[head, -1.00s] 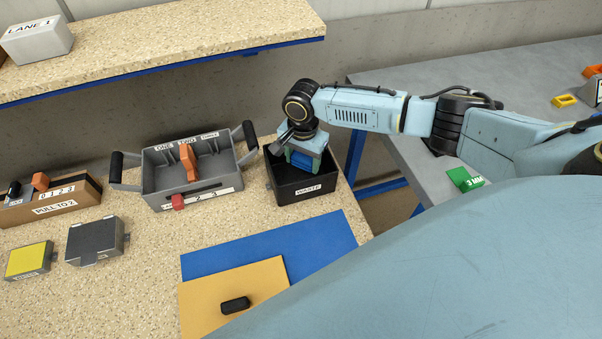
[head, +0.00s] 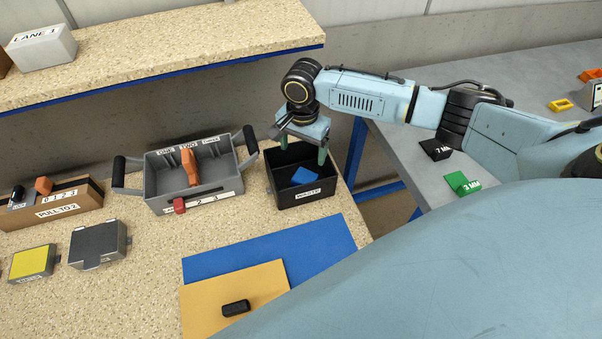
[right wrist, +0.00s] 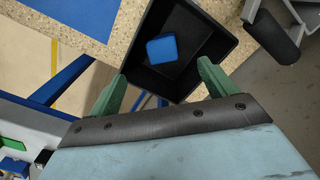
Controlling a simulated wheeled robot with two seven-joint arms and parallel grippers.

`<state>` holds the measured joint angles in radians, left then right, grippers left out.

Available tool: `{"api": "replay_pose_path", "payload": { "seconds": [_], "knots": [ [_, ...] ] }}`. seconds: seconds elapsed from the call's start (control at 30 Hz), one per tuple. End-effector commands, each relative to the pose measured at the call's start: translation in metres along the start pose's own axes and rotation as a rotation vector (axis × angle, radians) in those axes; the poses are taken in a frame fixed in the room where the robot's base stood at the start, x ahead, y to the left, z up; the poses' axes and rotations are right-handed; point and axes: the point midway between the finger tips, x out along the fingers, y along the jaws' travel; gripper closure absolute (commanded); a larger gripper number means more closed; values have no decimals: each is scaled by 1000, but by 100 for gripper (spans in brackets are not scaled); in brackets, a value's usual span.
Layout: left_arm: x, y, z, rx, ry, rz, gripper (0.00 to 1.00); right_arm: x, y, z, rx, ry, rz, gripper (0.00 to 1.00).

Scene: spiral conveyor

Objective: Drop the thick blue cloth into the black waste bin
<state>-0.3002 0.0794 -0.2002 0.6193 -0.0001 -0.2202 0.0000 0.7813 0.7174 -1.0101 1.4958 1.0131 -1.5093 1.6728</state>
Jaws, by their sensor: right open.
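The blue cloth (head: 304,175) lies inside the black waste bin (head: 303,194), which stands at the right end of the speckled bench. In the right wrist view the cloth (right wrist: 162,49) rests on the floor of the bin (right wrist: 219,47), clear of my fingers. My right gripper (head: 302,155) is open and empty above the bin, fingers pointing down. It also shows in the right wrist view (right wrist: 158,82), with its green fingers apart. My left gripper is not in view.
A grey handled tote (head: 160,190) stands left of the bin. A blue mat (head: 320,240) and a yellow mat (head: 265,285) with a black block (head: 236,308) lie in front. A raised shelf (head: 230,30) is behind. A grey table (head: 420,170) is at right.

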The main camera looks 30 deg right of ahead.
Motion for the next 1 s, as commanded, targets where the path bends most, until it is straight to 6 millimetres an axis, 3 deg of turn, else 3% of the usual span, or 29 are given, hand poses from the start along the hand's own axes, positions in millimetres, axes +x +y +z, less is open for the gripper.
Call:
{"api": "replay_pose_path", "payload": {
  "seconds": [0.03,0.2,0.4,1.0],
  "knots": [
    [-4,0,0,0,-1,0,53,-15,-1,-1,-1,1,-4,16],
    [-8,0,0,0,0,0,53,-48,-1,0,-2,1,-4,16],
    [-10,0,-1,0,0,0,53,-69,-1,0,0,1,-4,16],
    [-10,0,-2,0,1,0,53,-72,-1,0,0,1,-2,16]
  ]
}}
